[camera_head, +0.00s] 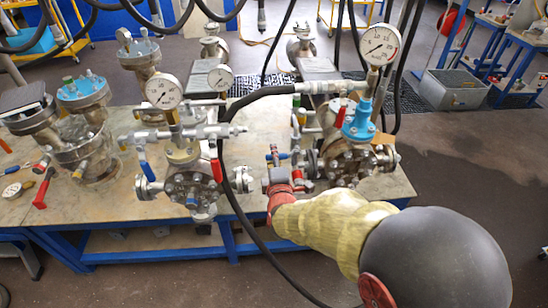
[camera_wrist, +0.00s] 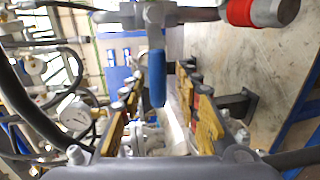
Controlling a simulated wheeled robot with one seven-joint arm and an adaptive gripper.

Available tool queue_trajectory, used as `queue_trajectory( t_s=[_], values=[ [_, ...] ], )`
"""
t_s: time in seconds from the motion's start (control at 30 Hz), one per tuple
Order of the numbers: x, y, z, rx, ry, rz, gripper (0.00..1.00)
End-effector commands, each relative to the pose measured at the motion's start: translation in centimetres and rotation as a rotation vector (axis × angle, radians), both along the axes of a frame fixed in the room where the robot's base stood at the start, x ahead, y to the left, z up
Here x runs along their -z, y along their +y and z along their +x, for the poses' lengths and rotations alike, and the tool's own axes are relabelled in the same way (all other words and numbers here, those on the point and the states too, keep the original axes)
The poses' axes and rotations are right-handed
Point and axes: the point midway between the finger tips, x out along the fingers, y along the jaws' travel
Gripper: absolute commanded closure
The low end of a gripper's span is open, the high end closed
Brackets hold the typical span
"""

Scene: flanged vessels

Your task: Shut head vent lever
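A blue-handled lever (camera_wrist: 157,77) hangs from a metal valve and pipe across the top of the wrist view. I take it for the vent lever, but no label shows. My gripper (camera_wrist: 161,80) is open, with its yellow-and-black fingers on either side of the blue handle. Gaps show at both sides, so it does not look gripped. In the head view my gripper (camera_head: 277,162) is at the left side of the right flanged vessel (camera_head: 350,155), which has a blue top fitting and a gauge. The lever is hard to make out there among the fittings.
A second gauged vessel (camera_head: 188,185) with red and blue levers stands to the left on the bench (camera_head: 115,208). A black hose (camera_head: 235,195) loops down in front, close to my arm. More vessels stand at the far left. The bench front is mostly bare.

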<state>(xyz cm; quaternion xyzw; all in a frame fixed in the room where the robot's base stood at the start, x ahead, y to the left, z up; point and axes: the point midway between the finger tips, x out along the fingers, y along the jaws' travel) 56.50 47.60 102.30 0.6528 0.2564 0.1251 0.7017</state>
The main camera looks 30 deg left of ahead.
Motion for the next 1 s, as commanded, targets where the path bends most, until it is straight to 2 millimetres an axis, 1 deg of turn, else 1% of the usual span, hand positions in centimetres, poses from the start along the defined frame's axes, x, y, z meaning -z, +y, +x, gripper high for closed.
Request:
queue_trajectory(
  t_s=[0.23, 0.37, 0.47, 0.8, 1.0],
  values=[
    [-0.1, 0.0, 0.0, 0.0, 0.0, 0.001, 0.67],
    [-0.4, -0.4, -0.8, 0.0, -0.002, 0.002, 0.67],
    [-0.6, -1.2, -2.0, 0.0, -0.001, 0.002, 0.67],
    [-1.9, -4.5, -7.5, -0.002, 0.0, 0.002, 0.67],
    [-2.3, -5.7, -9.5, -0.001, -0.002, 0.001, 0.67]
  ],
)
